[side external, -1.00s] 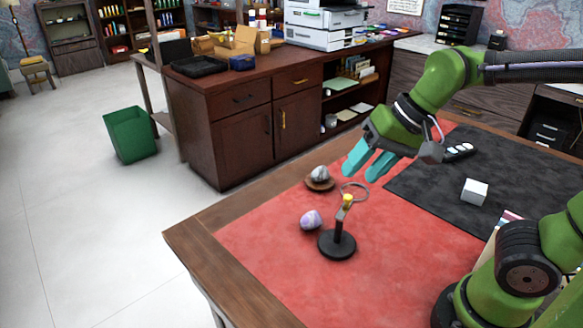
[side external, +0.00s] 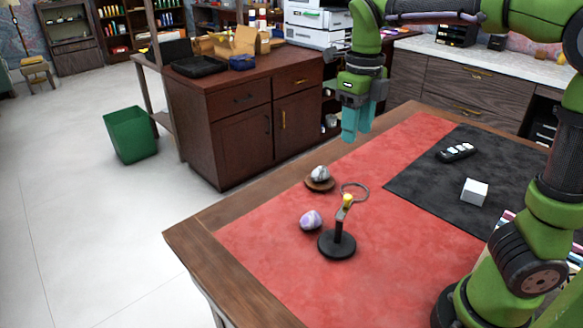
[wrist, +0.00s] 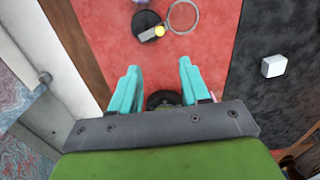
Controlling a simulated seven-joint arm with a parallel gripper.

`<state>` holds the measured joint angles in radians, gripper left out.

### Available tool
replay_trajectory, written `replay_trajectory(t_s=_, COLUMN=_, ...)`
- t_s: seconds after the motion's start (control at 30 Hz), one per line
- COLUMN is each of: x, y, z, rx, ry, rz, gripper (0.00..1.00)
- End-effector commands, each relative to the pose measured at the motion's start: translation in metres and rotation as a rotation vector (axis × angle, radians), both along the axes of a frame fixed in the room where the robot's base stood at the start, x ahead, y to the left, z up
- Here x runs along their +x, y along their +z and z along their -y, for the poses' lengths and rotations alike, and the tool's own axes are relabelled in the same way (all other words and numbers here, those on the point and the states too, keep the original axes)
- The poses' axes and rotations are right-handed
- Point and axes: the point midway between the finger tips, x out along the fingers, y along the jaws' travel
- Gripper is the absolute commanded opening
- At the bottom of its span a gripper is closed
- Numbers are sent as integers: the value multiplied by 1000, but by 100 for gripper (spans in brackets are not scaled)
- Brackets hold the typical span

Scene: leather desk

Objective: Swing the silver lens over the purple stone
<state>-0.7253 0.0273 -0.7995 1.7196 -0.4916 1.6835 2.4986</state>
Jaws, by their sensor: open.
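The silver lens (side external: 355,192) is a thin ring on an arm with a yellow knob (side external: 347,201), held up by a stand with a round black base (side external: 337,245). The ring points to the back right, apart from the purple stone (side external: 311,220), which lies left of the stand on the red mat. My gripper (side external: 357,136) is open and empty, pointing down above and behind the lens. Its fingers (wrist: 158,67) are apart in the wrist view.
A grey stone (side external: 320,173) sits on a small brown dish (side external: 320,185) behind the purple stone. A white cube (side external: 474,191) and a dark remote-like object (side external: 456,152) lie on the black mat (side external: 430,185). The red mat (side external: 275,255) is clear in front.

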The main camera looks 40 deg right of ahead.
Motion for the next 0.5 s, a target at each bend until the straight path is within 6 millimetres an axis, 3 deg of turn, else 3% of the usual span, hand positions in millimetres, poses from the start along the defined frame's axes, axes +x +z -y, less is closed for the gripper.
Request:
replay_trajectory(t_s=0.17, x=-1, y=-20, z=-1, rx=0, ry=-6, rz=-4, gripper=46)
replay_trajectory(t_s=0.5, x=-1, y=-93, z=0, rx=-2, ry=-5, rz=-6, gripper=46)
